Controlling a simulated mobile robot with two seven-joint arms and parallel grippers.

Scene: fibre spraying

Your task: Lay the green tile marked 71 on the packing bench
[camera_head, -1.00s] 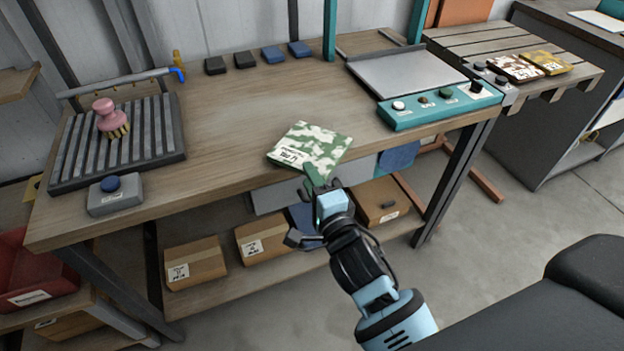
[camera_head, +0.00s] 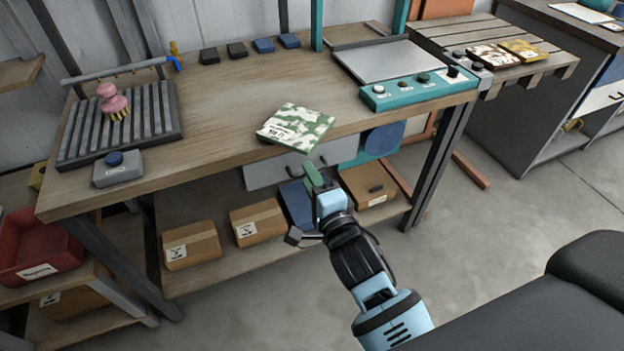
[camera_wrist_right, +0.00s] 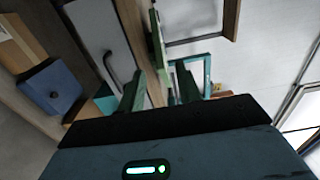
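The green-and-white camouflage tile (camera_head: 296,128) lies flat on the wooden bench (camera_head: 215,112) at its front edge, one corner reaching over the edge. It bears a white label too small to read surely. My right gripper (camera_head: 316,177) is in front of the bench, just below and clear of the tile. In the right wrist view its two green fingers (camera_wrist_right: 160,88) stand apart with nothing between them, and the tile's green edge (camera_wrist_right: 157,40) shows beyond them. My left gripper is not in view.
A grey slatted rack (camera_head: 118,130) with a pink brush (camera_head: 111,101) stands at the left. A teal control panel (camera_head: 418,88) with a metal plate is at the right. Brown boxes (camera_head: 258,221) sit on the lower shelf. The bench's middle is clear.

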